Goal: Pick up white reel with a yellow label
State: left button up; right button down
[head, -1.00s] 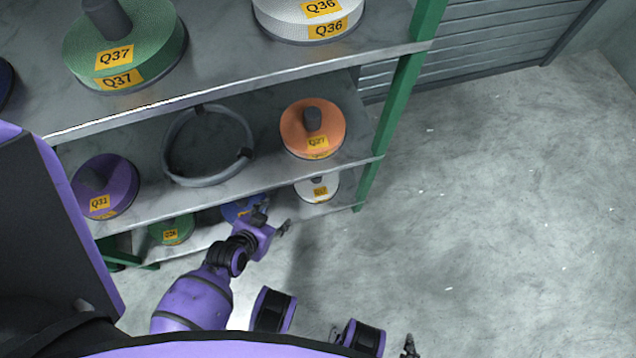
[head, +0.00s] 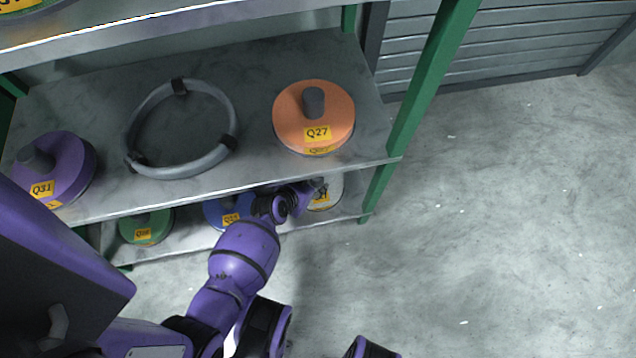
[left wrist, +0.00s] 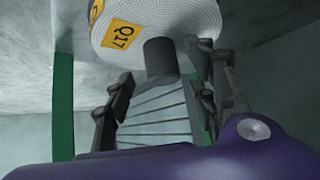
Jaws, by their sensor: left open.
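The white reel (head: 331,193) with a yellow label stands on the bottom shelf at the right end, partly hidden by my left gripper (head: 316,187). In the left wrist view the white reel (left wrist: 180,22) shows its ribbed webbing, a yellow Q17 label (left wrist: 122,35) and a dark hub knob (left wrist: 161,58). My left gripper (left wrist: 163,75) is open, with one finger on either side of the knob in that view. I cannot tell whether the fingers touch it. My right gripper is not in view.
The middle shelf (head: 255,155) lies above the gripper and holds an orange Q27 reel (head: 295,112), a grey ring (head: 180,170) and a purple reel (head: 75,165). Blue (head: 215,213) and green (head: 150,222) reels stand on the bottom shelf. A green post (head: 412,125) rises at the right.

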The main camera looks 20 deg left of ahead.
pick_arm(q)
jog(key=shift+b+x, duration=0.35)
jog(key=shift+x, duration=0.8)
jog(key=shift+s, duration=0.1)
grip_shut()
